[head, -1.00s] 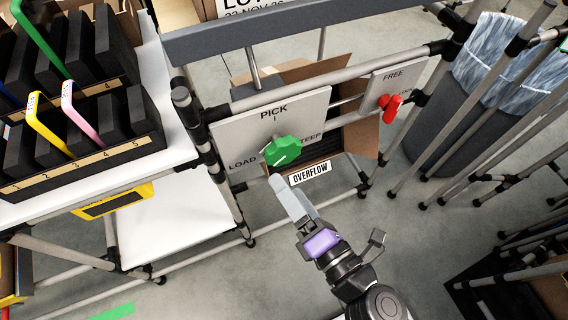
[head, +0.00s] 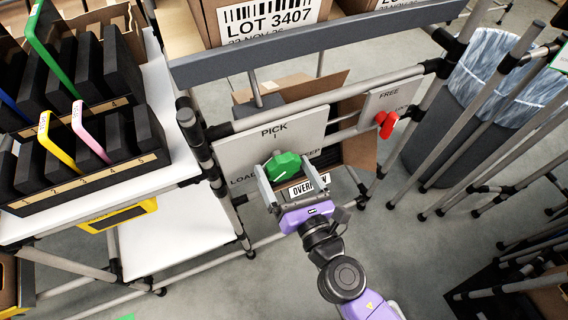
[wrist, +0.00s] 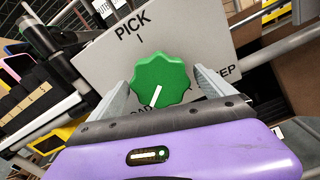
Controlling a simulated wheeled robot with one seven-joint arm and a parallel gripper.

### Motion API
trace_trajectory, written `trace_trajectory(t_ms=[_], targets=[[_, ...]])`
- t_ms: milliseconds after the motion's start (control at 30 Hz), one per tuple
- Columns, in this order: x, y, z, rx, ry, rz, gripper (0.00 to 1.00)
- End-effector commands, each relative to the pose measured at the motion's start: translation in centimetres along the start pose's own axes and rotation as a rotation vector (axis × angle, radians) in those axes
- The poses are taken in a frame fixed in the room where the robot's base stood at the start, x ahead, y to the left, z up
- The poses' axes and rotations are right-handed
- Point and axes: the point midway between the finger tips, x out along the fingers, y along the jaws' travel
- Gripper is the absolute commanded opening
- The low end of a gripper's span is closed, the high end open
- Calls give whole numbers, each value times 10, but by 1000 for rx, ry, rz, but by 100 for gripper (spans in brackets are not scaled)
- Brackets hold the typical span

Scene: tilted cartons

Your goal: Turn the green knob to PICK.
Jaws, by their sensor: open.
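The green knob (head: 283,164) is a lobed dial on a light grey panel (head: 298,125). The panel reads PICK at the top, LOAD at lower left and a partly hidden word ending in EEP at lower right. In the wrist view the knob (wrist: 162,78) has a white line pointing down and slightly left, toward LOAD and away from PICK. My gripper (head: 285,172) is open, one finger on each side of the knob; it also shows in the wrist view (wrist: 164,84). A gap shows at each side; I cannot tell how deep the fingers reach.
A red knob (head: 386,123) on a smaller FREE panel is to the right. A grey rail (head: 330,42) runs above the panel. An OVERFLOW label (head: 309,184) and an open carton are behind. A rack of black slots stands left, a lined bin (head: 455,125) right.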

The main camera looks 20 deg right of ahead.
Motion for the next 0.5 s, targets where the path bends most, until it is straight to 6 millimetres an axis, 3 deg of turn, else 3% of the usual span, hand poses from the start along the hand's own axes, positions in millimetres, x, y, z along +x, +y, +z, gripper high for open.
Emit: trace_trajectory(t_ms=[367, 400, 500], targets=[[8, 0, 0, 2, 1, 0, 93], [8, 0, 0, 2, 1, 0, 91], [8, 0, 0, 2, 1, 0, 72]])
